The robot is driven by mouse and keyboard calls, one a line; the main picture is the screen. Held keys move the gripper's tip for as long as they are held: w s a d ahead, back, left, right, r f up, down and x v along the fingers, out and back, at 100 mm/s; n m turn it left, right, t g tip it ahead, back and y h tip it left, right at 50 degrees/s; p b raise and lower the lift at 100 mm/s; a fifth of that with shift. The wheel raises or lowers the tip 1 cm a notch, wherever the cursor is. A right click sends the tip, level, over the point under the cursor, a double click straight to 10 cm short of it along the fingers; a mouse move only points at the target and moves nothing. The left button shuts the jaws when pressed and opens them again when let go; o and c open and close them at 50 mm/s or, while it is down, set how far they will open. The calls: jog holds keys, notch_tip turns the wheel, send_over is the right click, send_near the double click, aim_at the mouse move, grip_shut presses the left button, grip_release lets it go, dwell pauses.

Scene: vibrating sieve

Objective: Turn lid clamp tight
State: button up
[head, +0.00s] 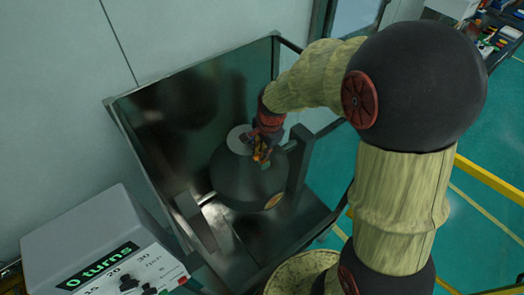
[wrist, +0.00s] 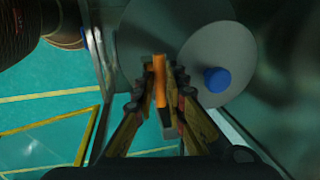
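The orange lid clamp (wrist: 159,80) stands upright between the fingertips in the wrist view. My gripper (wrist: 163,85) has its fingers drawn in on both sides of it and appears shut on it. In the head view my gripper (head: 262,150) is at the lid of the dark round sieve drum (head: 238,185). The clamp is small there and partly covered by the gripper. A pale grey lid disc (head: 239,139) shows on top of the drum. The wrist view shows a grey disc (wrist: 215,50) with a blue knob (wrist: 216,79) right of the fingers.
A dark metal frame (head: 158,165) with upright panels encloses the drum on the left and back. A grey control box (head: 95,240) at lower left reads "0 turns". A yellow rail (head: 490,182) and a cluttered bench (head: 495,35) stand at right.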

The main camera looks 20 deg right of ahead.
grip_shut()
jog(key=shift+n, duration=0.3)
jog(key=n+b, duration=0.1)
jog(key=n, duration=0.2)
jog(key=shift+d+y, duration=0.15)
jog(key=shift+y, duration=0.25)
jog(key=n+g+b, duration=0.1)
jog(key=n, duration=0.4)
jog(key=shift+d+y, duration=0.15)
jog(key=shift+y, duration=0.15)
jog(key=n+g+b, duration=0.1)
jog(key=n, duration=0.4)
jog(key=shift+d, duration=0.2)
jog(key=shift+w+d+n+g, duration=0.15)
jog(key=shift+n+g, duration=0.15)
jog(key=shift+n, duration=1.8)
jog(key=o, duration=0.5)
grip_release()
